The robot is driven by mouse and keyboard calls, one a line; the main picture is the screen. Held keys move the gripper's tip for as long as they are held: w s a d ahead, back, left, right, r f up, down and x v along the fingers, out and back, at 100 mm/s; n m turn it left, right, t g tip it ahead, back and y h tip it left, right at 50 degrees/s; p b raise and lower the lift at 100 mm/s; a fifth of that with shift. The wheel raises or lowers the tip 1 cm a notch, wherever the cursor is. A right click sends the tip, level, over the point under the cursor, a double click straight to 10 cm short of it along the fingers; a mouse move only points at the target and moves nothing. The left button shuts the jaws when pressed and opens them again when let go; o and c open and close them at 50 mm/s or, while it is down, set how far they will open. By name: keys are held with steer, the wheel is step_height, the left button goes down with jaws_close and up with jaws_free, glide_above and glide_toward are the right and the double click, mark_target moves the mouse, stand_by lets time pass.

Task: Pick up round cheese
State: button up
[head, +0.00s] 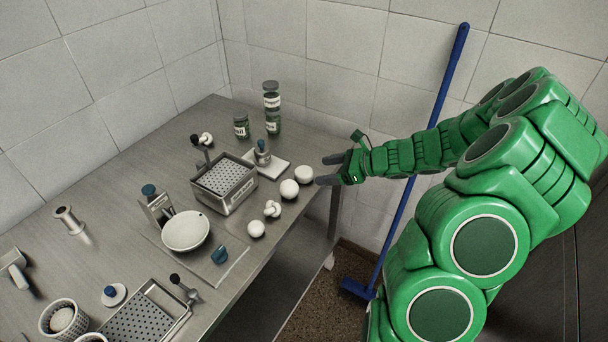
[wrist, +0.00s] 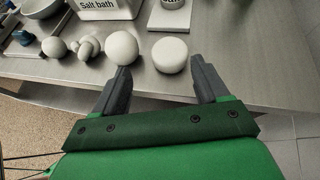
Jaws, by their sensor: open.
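Several white cheeses lie in a row along the table's edge. A smooth round one (head: 289,189) sits beside a squat, flat-topped round one (head: 304,173); I cannot tell which of the round pieces is the task's round cheese. In the wrist view the ball (wrist: 122,47) is by the left fingertip and the squat one (wrist: 170,55) is in front of the gap between the fingers. A knotted cheese (head: 272,208) and a smaller ball (head: 256,229) lie further along. My gripper (head: 328,169) is open and empty, just off the table edge, pointing at the squat cheese.
A perforated metal box (head: 224,182), labelled "Salt bath" in the wrist view (wrist: 104,8), stands behind the cheeses. A small white board (head: 275,168) is beside it. Jars (head: 272,105) stand at the back corner. A white bowl (head: 186,231) is nearer. A blue-handled pole (head: 428,130) leans against the wall.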

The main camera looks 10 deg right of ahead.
mark_target(309, 172)
steer(key=shift+m+t, duration=0.3)
steer(key=shift+m, duration=0.3)
steer(key=shift+w+d+f+x, duration=0.1)
steer(key=shift+d+f+x, duration=0.05)
steer(key=shift+x, duration=0.9)
steer(key=shift+w+d+f+x, duration=0.15)
steer(key=shift+x, duration=0.85)
steer(key=shift+w+d+f+x, duration=0.1)
steer(key=shift+d+f+x, duration=0.05)
steer(key=shift+x, duration=0.9)
steer(key=shift+w+a+f, duration=0.3)
steer(key=shift+a, duration=0.15)
steer(key=shift+c, duration=0.3)
steer(key=c, duration=0.8)
